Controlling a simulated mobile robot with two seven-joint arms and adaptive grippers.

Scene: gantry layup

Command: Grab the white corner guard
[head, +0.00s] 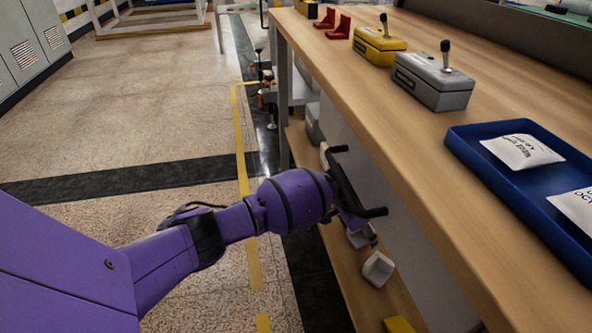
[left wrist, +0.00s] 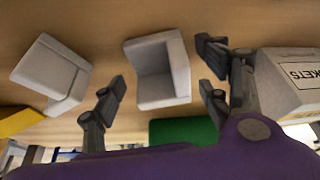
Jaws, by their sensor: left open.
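Two pale L-shaped corner guards lie on the wooden lower shelf. In the left wrist view, a light grey-white guard (left wrist: 165,72) is in the middle, in line with the gap between my fingers. The other whitish guard (left wrist: 50,75) lies to the left, outside the fingers; in the head view it shows below my gripper (head: 378,268). I cannot tell for sure which is the whiter. My left gripper (head: 362,182) is open and empty at the shelf opening, and its spread fingers also show in the left wrist view (left wrist: 162,95). My right gripper is not in view.
A labelled box (left wrist: 290,80) stands close to the right fingers. A green item (left wrist: 183,131) and a yellow item (left wrist: 20,121) are near. The wooden worktop (head: 420,140) overhangs the shelf; it carries a blue tray (head: 463,150), a grey box (head: 433,82) and a yellow box (head: 378,46).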

